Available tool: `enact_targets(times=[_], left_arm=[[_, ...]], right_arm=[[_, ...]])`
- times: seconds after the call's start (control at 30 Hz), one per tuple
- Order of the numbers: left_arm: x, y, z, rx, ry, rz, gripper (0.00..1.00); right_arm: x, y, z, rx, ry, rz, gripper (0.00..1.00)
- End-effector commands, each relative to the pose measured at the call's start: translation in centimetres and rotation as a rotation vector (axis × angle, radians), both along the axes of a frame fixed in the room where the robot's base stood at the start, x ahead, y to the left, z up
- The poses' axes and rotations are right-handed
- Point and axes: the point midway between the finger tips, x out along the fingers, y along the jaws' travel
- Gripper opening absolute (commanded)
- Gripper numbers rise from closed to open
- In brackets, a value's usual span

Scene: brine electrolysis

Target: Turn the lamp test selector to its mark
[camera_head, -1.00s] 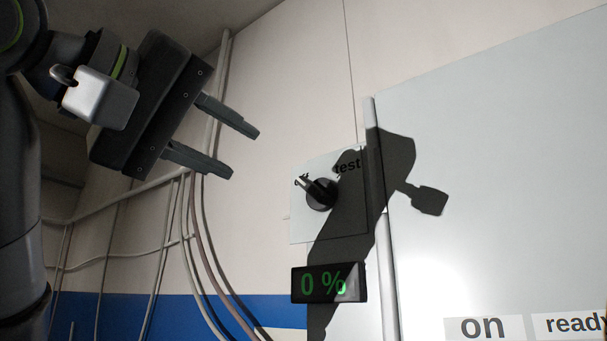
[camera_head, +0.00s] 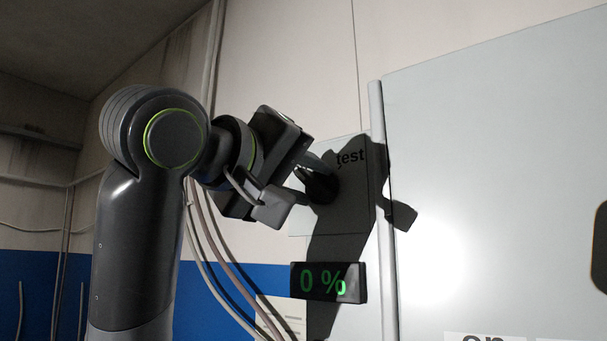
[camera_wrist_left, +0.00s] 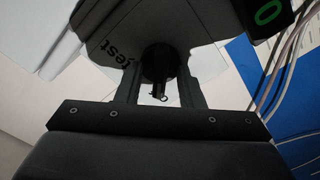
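The lamp test selector (camera_head: 322,188) is a dark round knob on a pale square plate (camera_head: 357,207), with the word "test" at its upper right. The "off" word is hidden behind my arm in the head view. My left gripper (camera_head: 312,180) is at the knob, its fingers pointing to the plate. In the left wrist view the knob (camera_wrist_left: 158,62) shows between the two spread fingers of the gripper (camera_wrist_left: 159,90), with its narrow handle between them. Gaps show beside the handle; I cannot tell whether the fingers touch the knob's body. My right gripper is not in view.
A dark display (camera_head: 328,283) reading "0 %" in green hangs below the plate. A pale vertical pipe (camera_head: 377,120) and a large grey cabinet panel (camera_head: 480,180) stand to the right. Cables (camera_head: 203,245) run down the wall at left. A dark object is cut off at the right edge.

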Motion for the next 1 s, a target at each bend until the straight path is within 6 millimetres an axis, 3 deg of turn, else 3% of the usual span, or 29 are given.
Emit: enact_targets(times=[0.1, 0.37, 0.77, 1.0], left_arm=[[0.0, 0.0, 0.0, 0.0, 0.0, 0.0, 0.33], [0.0, 0.0, 0.0, 0.0, 0.0, 0.0, 0.0], [0.0, 0.0, -0.2, 0.037, -0.025, 0.0, 0.0], [-0.1, 0.0, -0.3, 0.157, -0.113, -0.001, 0.0]], right_arm=[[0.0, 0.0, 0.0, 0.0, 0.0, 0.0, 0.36], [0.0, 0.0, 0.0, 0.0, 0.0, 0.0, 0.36], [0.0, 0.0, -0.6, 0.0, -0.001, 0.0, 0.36], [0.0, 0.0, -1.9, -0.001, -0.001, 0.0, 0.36]])
